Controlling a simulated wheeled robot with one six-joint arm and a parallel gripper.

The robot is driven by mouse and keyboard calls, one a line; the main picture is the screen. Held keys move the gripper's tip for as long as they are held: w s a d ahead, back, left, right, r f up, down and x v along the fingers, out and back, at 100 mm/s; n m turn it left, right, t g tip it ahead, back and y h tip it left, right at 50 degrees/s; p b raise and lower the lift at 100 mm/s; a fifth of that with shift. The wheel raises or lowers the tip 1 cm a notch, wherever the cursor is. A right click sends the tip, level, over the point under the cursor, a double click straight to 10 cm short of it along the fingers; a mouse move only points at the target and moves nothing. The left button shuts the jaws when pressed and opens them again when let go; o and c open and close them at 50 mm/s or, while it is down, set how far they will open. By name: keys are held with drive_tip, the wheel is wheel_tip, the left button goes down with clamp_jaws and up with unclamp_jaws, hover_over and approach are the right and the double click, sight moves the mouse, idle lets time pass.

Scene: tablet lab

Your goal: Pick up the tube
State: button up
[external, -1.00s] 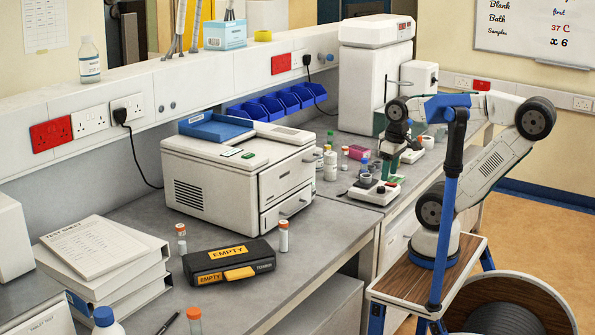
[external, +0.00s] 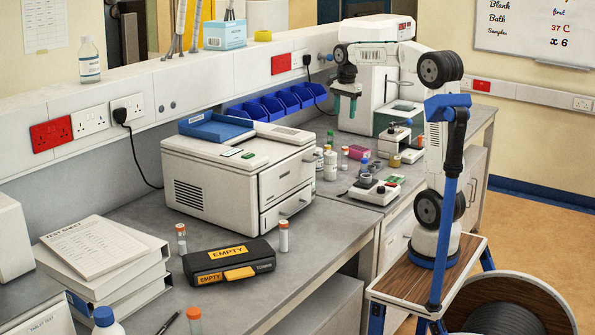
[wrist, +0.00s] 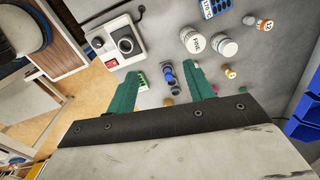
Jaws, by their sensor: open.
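Several small tubes with orange caps stand on the grey bench. Two flank the black case: one tube (external: 181,239) at its left and another tube (external: 283,237) at its right. One more tube (external: 345,160) stands past the white machine, and an orange-capped tube (wrist: 265,24) shows at the top right of the wrist view. I cannot tell which one is meant. My gripper (external: 345,106) is raised above the far part of the bench, its teal fingers pointing down. In the wrist view my gripper (wrist: 164,70) is open; a small blue and grey item (wrist: 168,76) shows between the fingers, below and apart.
White pots (wrist: 222,46) stand near the gripper's view. The white machine (external: 238,170) and the black case (external: 229,262) fill the near bench. Blue bins (external: 278,104) line the wall. A white device with a round dial (external: 376,189) sits by the bench edge.

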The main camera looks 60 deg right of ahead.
drive_tip(key=w+d+f+m, duration=0.3)
drive_tip(key=w+d+m, duration=0.3)
drive_tip(key=d, duration=0.4)
drive_tip(key=m, duration=0.5)
hover_over(345, 170)
drive_tip(key=w+d, duration=0.1)
wheel_tip(345, 170, down, 5)
wheel_tip(345, 170, down, 19)
drive_tip(key=shift+s+d+f, duration=0.1)
drive_tip(key=c, duration=1.1)
